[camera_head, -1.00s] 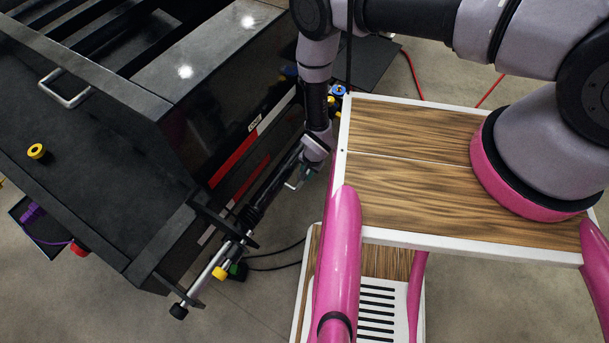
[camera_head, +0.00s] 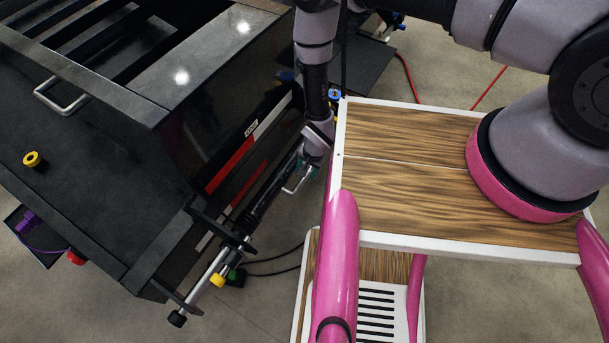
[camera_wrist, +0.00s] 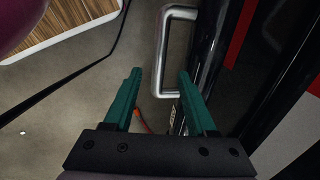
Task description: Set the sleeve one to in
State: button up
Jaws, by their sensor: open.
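A long slide assembly runs along the side of the dark machine. It has a dark sleeve-like section (camera_head: 270,190), a silver rod (camera_head: 213,266) and a black end cap (camera_head: 177,318). A silver D-shaped handle (camera_wrist: 161,50) fills the upper middle of the wrist view; it also shows small in the head view (camera_head: 296,184). My gripper (camera_wrist: 160,80) has green fingers, open, one on each side of the handle's near end. The fingers look apart from the handle, with gaps on both sides. In the head view my gripper (camera_head: 304,170) is small and partly hidden by my wrist.
A yellow knob (camera_head: 217,280) sits by the rod. My wood-topped base is close on the right. Cables (camera_head: 275,258) lie on the floor.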

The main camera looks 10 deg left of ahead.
jog(key=r, duration=0.2)
jog(key=d+r, duration=0.1)
jog(key=r, duration=0.2)
jog(key=shift+s, duration=0.2)
